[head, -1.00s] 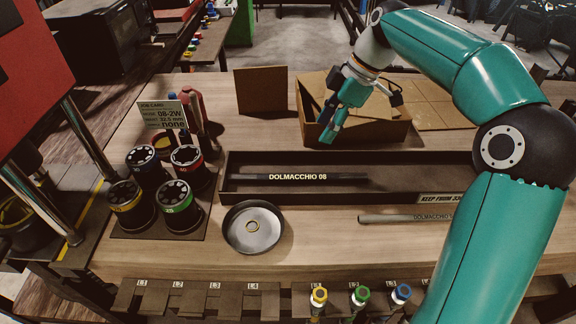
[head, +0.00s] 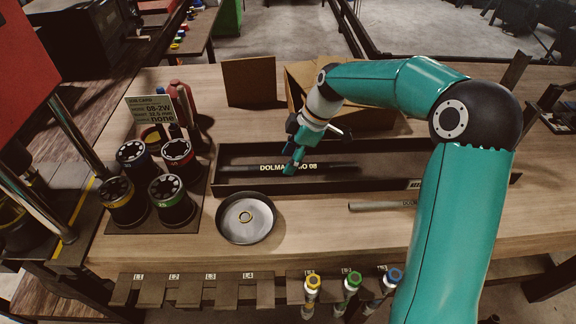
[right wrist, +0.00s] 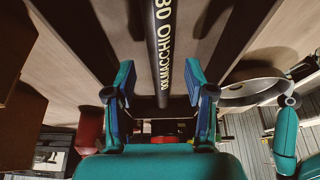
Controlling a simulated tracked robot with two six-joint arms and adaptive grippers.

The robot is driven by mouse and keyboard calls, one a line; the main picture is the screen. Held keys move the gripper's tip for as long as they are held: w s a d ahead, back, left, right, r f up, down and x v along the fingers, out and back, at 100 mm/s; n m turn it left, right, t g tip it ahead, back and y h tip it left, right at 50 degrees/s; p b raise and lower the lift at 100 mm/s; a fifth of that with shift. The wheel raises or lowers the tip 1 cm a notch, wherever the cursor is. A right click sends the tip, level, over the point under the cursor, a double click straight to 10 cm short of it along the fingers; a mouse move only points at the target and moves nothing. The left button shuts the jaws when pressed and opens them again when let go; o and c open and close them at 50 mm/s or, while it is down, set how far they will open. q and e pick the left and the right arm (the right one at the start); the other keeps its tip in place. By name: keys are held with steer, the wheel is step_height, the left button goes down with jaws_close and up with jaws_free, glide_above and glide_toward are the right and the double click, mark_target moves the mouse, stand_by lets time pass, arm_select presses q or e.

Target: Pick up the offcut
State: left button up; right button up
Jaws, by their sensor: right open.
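A black hose piece lettered DOLMACCHIO 08 (head: 330,168) lies lengthwise in a long dark tray (head: 450,163). A grey hose piece (head: 375,206) lies on the bench in front of the tray, its right part hidden by my arm. My right gripper (head: 290,169) is open at the black piece, covering part of its lettering. In the right wrist view the black piece (right wrist: 163,45) runs between the two spread fingers (right wrist: 160,102), with a gap on both sides. I cannot tell whether the fingertips are level with it.
A round dish with a ring (head: 230,226) stands before the tray. Several dies (head: 172,203) and a job card (head: 152,112) stand left. An open cardboard box (head: 370,119) is behind. Hose fittings (head: 350,281) hang along the front edge.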

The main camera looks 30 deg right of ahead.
steer(key=shift+x, duration=1.25)
jaws_close()
steer(key=shift+r, duration=0.1)
